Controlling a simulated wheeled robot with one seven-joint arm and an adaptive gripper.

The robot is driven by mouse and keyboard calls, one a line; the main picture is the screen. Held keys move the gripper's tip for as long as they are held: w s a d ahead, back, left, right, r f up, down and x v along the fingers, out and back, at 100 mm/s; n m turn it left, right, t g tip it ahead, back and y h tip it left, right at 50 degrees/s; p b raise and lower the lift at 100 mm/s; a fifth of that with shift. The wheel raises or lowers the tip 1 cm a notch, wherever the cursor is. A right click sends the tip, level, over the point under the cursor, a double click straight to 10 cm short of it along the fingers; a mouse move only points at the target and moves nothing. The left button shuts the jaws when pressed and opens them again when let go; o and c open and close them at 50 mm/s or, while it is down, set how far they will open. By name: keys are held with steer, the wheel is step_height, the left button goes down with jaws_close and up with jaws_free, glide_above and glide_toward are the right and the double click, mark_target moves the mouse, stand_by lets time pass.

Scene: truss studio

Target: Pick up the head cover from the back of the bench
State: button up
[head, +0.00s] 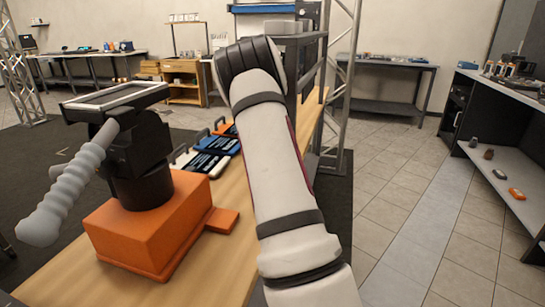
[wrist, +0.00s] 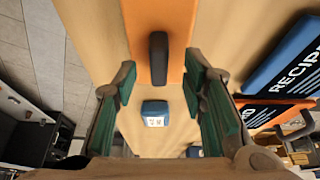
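I cannot pick out the head cover for certain. In the wrist view a dark rounded block (wrist: 158,58) lies on an orange panel (wrist: 180,30) on the wooden bench (wrist: 95,25), between and just past my fingertips. My gripper (wrist: 161,82) is open, its two green-padded fingers wide apart with nothing between the pads. A small blue box with a white label (wrist: 154,107) shows lower between the fingers. In the head view my white arm reaches along the bench (head: 215,265) and hides its middle and part of its back; my gripper is hidden there.
Blue and orange lettered boards (wrist: 285,60) lie close to the right finger. In the head view a row of boards with handles (head: 208,155) lies left of my arm. An orange block (head: 150,225) carries a dark stand near the front. Tiled floor is open at right.

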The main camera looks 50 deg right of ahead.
steer(key=shift+w+d+f, duration=0.1)
steer(key=shift+d+f, duration=0.15)
steer(key=shift+f, duration=0.45)
steer(key=shift+r, duration=0.1)
jaws_close()
